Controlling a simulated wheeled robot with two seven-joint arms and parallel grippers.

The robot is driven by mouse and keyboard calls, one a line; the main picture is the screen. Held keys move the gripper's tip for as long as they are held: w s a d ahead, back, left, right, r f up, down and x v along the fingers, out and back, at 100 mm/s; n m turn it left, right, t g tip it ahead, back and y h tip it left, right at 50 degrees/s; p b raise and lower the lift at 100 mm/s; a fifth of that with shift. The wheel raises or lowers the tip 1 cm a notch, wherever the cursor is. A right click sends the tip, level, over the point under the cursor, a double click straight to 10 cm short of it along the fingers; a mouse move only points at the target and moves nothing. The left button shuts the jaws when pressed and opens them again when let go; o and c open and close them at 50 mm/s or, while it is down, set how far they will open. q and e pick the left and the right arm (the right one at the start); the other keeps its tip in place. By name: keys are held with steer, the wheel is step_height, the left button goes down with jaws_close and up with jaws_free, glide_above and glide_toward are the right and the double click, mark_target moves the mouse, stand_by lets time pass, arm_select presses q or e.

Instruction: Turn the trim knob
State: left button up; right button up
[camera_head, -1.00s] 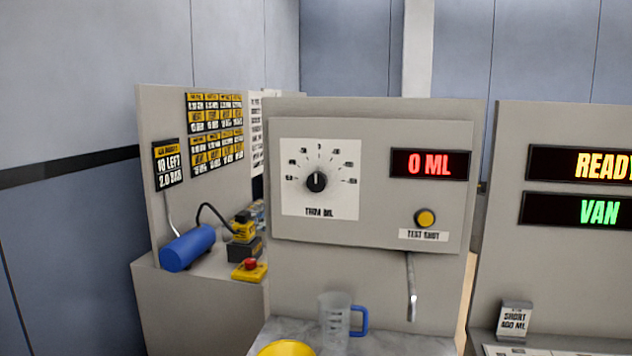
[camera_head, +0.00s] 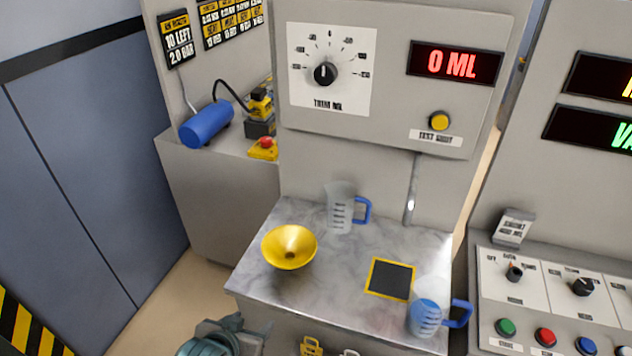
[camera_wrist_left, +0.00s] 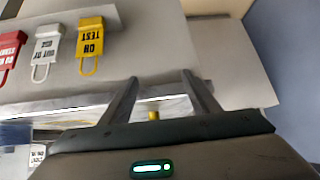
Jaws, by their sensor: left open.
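The trim knob (camera_head: 325,74) is a round black knob with a white pointer line, on a white dial plate (camera_head: 360,95) on the grey panel. Its pointer stands about upright, near the 0 mark. The red display (camera_head: 455,63) beside it reads 0 ML. My left gripper shows at the bottom of the head view, below and well apart from the knob; its fingertips are not clear there. In the left wrist view my left gripper (camera_wrist_left: 160,80) has its two fingers spread and nothing between them. My right gripper is not in view.
Tags (camera_wrist_left: 90,42) hang on the counter front. A yellow test button (camera_head: 439,120) sits below the display.

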mark_target(324, 76)
arm_select(q)
steer(key=w+d+r+m+t+h, duration=0.1)
steer(key=w+d+r+t, duration=0.2)
steer(key=r, duration=1.1)
steer(key=w+d+r+t+h+p, duration=0.1)
steer(key=w+r, duration=0.6)
steer(key=r, duration=0.8)
steer(key=w+d+r+m+t+h, duration=0.1)
steer(key=w+d+r+t, duration=0.3)
steer(key=r, duration=1.1)
steer(key=shift+w+d+r+m+t+h+p, duration=0.15)
steer(key=shift+w+d+m+t+h+p, duration=0.25)
steer(key=shift+d, duration=0.6)
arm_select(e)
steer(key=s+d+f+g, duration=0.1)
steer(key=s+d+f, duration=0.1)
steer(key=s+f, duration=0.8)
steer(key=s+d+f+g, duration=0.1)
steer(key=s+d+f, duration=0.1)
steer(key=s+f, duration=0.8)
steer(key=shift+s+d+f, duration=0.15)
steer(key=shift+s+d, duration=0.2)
arm_select(q)
steer(key=shift+w, duration=0.25)
